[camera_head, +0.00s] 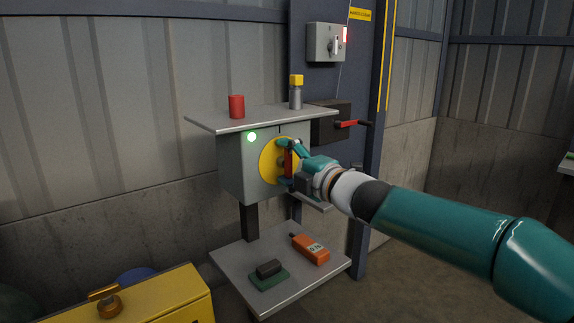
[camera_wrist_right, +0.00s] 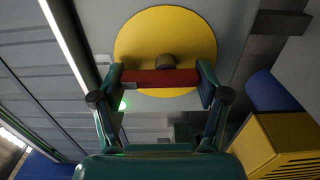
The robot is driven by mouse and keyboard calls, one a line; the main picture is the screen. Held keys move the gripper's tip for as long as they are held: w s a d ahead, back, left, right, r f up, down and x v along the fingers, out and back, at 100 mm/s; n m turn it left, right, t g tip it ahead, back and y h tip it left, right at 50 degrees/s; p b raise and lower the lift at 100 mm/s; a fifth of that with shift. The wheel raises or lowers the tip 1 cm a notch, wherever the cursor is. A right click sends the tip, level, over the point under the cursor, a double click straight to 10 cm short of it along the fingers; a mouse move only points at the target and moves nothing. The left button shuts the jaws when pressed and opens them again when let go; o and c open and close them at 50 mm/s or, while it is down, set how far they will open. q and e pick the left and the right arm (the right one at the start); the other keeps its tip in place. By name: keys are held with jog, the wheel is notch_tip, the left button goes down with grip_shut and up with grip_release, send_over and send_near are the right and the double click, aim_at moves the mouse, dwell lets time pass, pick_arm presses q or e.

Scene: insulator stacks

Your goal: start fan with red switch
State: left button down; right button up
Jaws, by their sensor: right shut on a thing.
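The red switch (camera_head: 289,160) is a bar handle on a round yellow plate (camera_head: 267,160) on the front of a grey cabinet (camera_head: 234,165). In the right wrist view the red switch (camera_wrist_right: 155,78) lies across the picture, between the fingers, in front of the yellow plate (camera_wrist_right: 165,32). My right gripper (camera_head: 287,163) is shut on it, one finger at each end of the bar in the wrist view. A green light (camera_head: 252,136) glows on the cabinet front. My left gripper and a fan are not in view.
A red cylinder (camera_head: 236,107) and a yellow-topped post (camera_head: 296,92) stand on the cabinet top. A dark box with a red lever (camera_head: 350,123) is at right. Below, a shelf (camera_head: 232,262) holds an orange device (camera_head: 310,248). A yellow box (camera_head: 160,301) stands front left.

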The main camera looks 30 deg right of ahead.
jog(key=shift+w+a+f, duration=0.1)
jog(key=shift+a+f, duration=0.05)
jog(key=shift+f, duration=0.2)
jog(key=o, duration=1.2)
jog(key=shift+r, duration=0.15)
jog(key=shift+r, duration=0.1)
jog(key=shift+s, duration=0.6)
jog(key=s, duration=0.7)
jog(key=s+d, duration=0.1)
jog(key=s, duration=0.3)
